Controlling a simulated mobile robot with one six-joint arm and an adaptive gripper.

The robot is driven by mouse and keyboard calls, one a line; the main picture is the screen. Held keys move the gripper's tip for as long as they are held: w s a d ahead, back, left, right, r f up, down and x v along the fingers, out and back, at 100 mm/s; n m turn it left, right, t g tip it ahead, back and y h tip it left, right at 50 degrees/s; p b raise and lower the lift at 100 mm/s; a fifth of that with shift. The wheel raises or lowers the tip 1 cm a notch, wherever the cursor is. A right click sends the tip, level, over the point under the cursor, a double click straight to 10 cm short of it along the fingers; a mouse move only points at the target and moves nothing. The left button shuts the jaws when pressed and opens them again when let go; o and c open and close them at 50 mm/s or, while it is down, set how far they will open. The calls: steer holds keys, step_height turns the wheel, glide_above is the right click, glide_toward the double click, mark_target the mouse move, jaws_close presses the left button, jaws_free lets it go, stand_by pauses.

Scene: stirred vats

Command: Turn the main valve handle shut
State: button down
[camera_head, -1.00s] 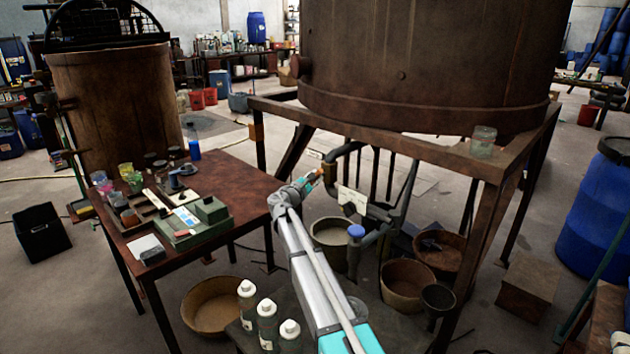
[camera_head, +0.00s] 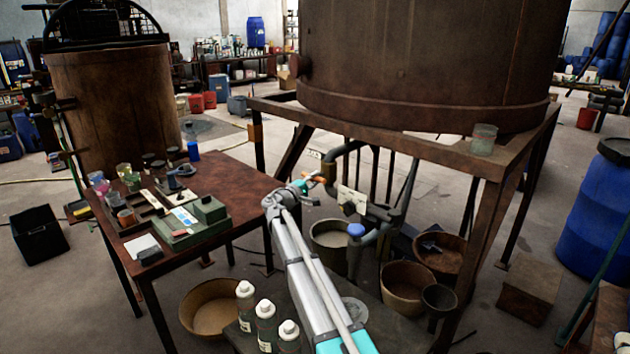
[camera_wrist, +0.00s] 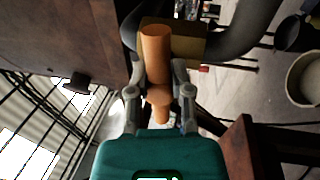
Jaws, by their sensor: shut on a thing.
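The main valve handle is an orange-brown lever (camera_wrist: 155,60) in the wrist view, in front of a brass valve body (camera_wrist: 188,42) on a dark grey pipe (camera_wrist: 240,35). My gripper (camera_wrist: 160,75) has a finger on each side of the handle and is shut on it. In the head view my gripper (camera_head: 316,181) reaches the valve beneath the big vat, and the small orange handle (camera_head: 320,179) shows at its tip. The valve body (camera_head: 330,172) sits just right of it, on the bent pipe.
The large rusty vat (camera_head: 420,60) rests on a metal frame (camera_head: 480,165) above the pipes. A brown table (camera_head: 240,180) with trays and jars stands left of my arm. White-capped bottles (camera_head: 265,320) stand close by my arm. Buckets (camera_head: 405,285) sit under the frame.

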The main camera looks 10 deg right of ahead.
steer(key=shift+w+m, duration=0.15)
steer(key=shift+m, duration=0.35)
steer(key=c, duration=0.5)
jaws_free()
steer(key=shift+c, duration=0.2)
steer(key=shift+n, duration=0.6)
